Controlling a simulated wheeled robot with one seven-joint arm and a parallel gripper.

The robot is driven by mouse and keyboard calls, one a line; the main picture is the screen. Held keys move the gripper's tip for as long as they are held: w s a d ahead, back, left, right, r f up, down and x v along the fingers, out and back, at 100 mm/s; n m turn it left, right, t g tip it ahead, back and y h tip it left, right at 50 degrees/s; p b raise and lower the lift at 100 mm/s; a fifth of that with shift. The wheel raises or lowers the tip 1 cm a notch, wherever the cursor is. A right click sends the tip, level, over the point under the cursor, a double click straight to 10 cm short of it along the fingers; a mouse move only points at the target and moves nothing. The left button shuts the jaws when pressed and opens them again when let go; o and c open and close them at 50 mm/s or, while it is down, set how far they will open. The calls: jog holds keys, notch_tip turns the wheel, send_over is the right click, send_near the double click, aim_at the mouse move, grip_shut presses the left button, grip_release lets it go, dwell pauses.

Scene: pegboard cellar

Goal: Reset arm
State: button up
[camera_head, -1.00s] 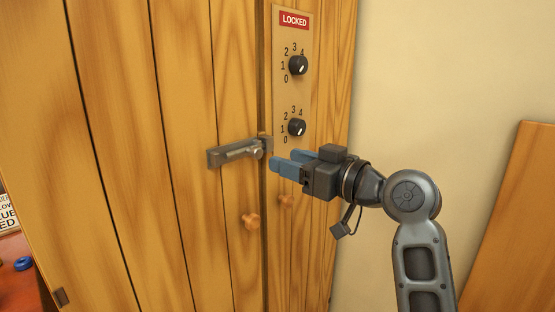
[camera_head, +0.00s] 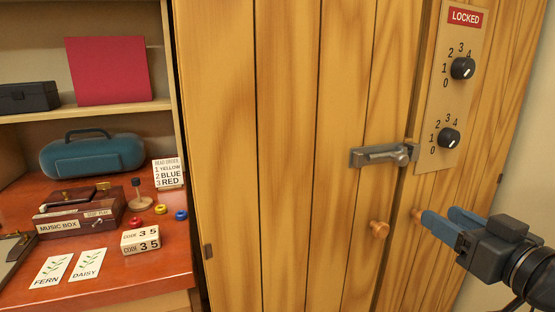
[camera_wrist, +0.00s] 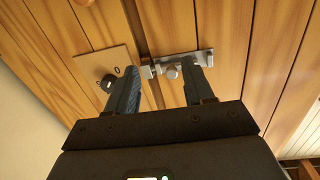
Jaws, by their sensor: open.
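My gripper (camera_head: 441,216) is at the lower right of the head view, in front of the wooden cabinet (camera_head: 290,120). Its two blue fingers are apart with nothing between them. In the head view its tips are near the cabinet's right round knob, below and to the right of the metal bolt latch (camera_head: 380,154). In the wrist view the two fingers (camera_wrist: 164,90) point toward the cabinet face, and the latch (camera_wrist: 185,62) shows beyond them. Whether they touch anything cannot be told. Most of my arm is outside the head view.
A dial panel (camera_head: 428,125) with a red LOCKED sign (camera_head: 465,17) and two black dials is on the cabinet. A wooden knob (camera_head: 379,229) is below the latch. At left, a red-brown desk (camera_head: 150,277) holds a music box (camera_head: 60,226), cards and a blue case (camera_head: 92,155).

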jog(key=s+a+f+m+g+h, duration=0.25)
jog(key=s+f+h, duration=0.25)
jog(key=s+f, duration=1.35)
jog(key=s+a+r, duration=0.2)
jog(key=s, duration=0.9)
jog(key=s+a+r+y+p, duration=0.1)
jog(key=s+a+r, duration=0.1)
jog(key=s, duration=0.9)
jog(key=shift+a, duration=0.5)
jog(key=shift+n, duration=0.25)
